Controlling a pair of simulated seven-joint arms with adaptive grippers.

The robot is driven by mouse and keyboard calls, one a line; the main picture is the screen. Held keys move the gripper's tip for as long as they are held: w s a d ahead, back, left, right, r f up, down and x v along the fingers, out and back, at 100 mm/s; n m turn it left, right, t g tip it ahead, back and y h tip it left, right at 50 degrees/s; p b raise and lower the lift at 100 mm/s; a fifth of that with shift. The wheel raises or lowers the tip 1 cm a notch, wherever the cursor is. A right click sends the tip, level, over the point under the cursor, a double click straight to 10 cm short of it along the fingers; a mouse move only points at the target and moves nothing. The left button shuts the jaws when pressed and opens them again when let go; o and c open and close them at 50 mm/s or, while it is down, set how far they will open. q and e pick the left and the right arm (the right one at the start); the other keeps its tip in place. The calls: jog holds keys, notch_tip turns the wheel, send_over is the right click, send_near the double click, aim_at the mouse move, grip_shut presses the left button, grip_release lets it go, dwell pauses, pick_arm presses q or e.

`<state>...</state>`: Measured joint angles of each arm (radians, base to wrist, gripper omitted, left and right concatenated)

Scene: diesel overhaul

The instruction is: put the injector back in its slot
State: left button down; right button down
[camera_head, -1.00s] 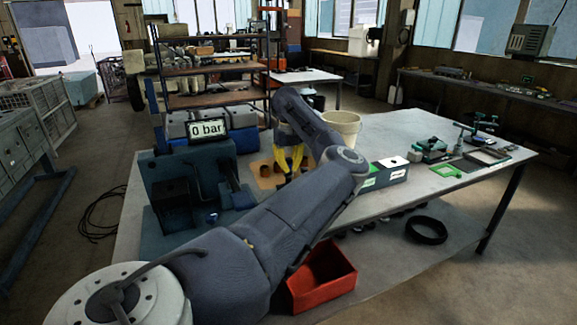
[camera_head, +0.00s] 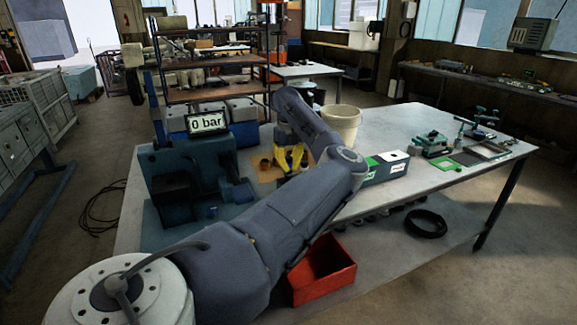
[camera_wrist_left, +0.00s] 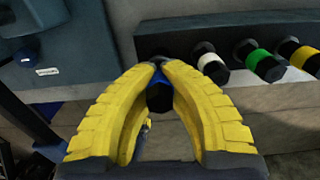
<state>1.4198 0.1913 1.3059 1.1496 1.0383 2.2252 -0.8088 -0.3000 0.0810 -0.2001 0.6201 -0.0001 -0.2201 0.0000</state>
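The injector with a blue band (camera_wrist_left: 159,92) is between the yellow fingertips of my left gripper (camera_wrist_left: 162,80) in the left wrist view. The fingertips close in on both sides of it, and its dark end faces the camera. A dark rack (camera_wrist_left: 230,25) lies just beyond and to the right, holding injectors with white (camera_wrist_left: 211,62), green (camera_wrist_left: 260,60) and yellow (camera_wrist_left: 290,49) bands. I cannot tell whether the blue one touches the rack. In the head view my left gripper (camera_head: 291,158) shows over the bench, and my forearm hides the rack. My right gripper is out of view.
A blue-grey test stand (camera_head: 190,170) with a "0 bar" display (camera_head: 207,122) stands left of the gripper. A tan block (camera_head: 262,172) lies beside the gripper. A cream bucket (camera_head: 341,125) and a white-green box (camera_head: 385,167) are to the right.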

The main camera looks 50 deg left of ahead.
pick_arm(q)
jog(key=shift+f, duration=0.25)
dwell(0.4)
jog(key=shift+f, duration=1.1)
jog(key=c, duration=1)
grip_release()
